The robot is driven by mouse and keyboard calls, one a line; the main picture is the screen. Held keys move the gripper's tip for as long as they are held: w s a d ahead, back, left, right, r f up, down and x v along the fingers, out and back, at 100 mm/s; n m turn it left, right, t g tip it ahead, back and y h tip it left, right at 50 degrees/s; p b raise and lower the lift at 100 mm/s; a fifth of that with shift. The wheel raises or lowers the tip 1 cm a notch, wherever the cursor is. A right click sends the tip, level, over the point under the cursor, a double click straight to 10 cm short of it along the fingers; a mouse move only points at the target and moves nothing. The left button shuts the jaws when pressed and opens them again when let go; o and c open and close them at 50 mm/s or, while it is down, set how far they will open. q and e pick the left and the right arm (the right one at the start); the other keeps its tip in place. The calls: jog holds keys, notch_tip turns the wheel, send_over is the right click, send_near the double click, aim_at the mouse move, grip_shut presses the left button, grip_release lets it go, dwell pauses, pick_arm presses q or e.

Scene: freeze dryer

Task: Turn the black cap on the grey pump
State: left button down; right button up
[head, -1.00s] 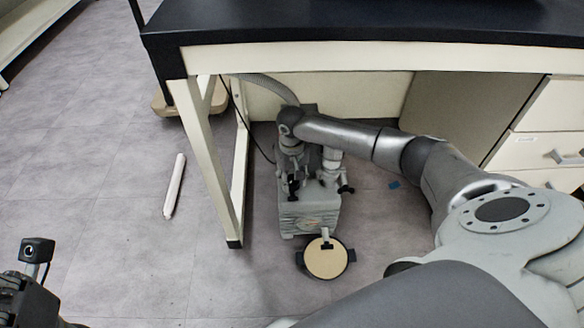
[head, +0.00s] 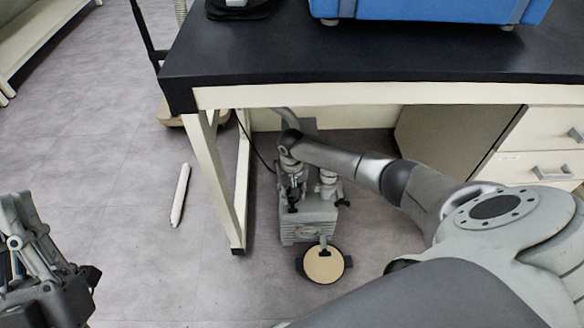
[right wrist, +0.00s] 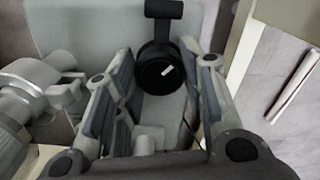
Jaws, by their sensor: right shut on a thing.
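The grey pump (head: 310,228) stands on the floor under the black-topped bench. My right arm reaches down to it from the right, and my right gripper (head: 291,185) is over the left part of its top. In the right wrist view, the round black cap (right wrist: 154,82) with a small white mark sits between the fingers of my right gripper (right wrist: 165,68), which is shut on it. In the head view the cap is mostly hidden by the gripper. My left gripper (head: 48,262) is at the lower left, away from the pump; its fingers are hard to make out.
The bench top (head: 380,65) is above my right arm, and a bench leg (head: 222,185) stands just left of the pump. A round tan disc with a black rim (head: 323,264) is in front of the pump. A white rod (head: 181,195) lies on the floor at left.

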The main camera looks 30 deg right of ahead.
jog(key=shift+r+m+p, duration=0.1)
jog(key=shift+m+p, duration=0.4)
jog(key=shift+p, duration=0.5)
pick_arm(q)
jog(key=w+a+f+g+y+p, duration=0.1)
jog(key=w+f+g+y, duration=0.1)
jog(key=f+g, duration=0.45)
jog(key=w+f+g+y+p, duration=0.15)
jog(key=f+g, duration=0.25)
jog(key=f, duration=0.6)
pick_arm(e)
jog(key=shift+m, duration=0.7)
jog(key=shift+m+p, duration=0.8)
jog(key=shift+m, duration=0.4)
jog(key=m+p, duration=0.1)
jog(key=m, duration=0.1)
jog(key=shift+m, duration=0.3)
pick_arm(q)
jog(key=s+a+f+n+g+y, duration=0.1)
jog(key=s+a+f+g+y, duration=0.2)
jog(key=s+f+g, duration=0.8)
jog(key=shift+s+a+f+p, duration=0.35)
jog(key=shift+s+a+f, duration=0.3)
jog(key=shift+s+a, duration=0.6)
pick_arm(e)
jog(key=shift+m, duration=0.3)
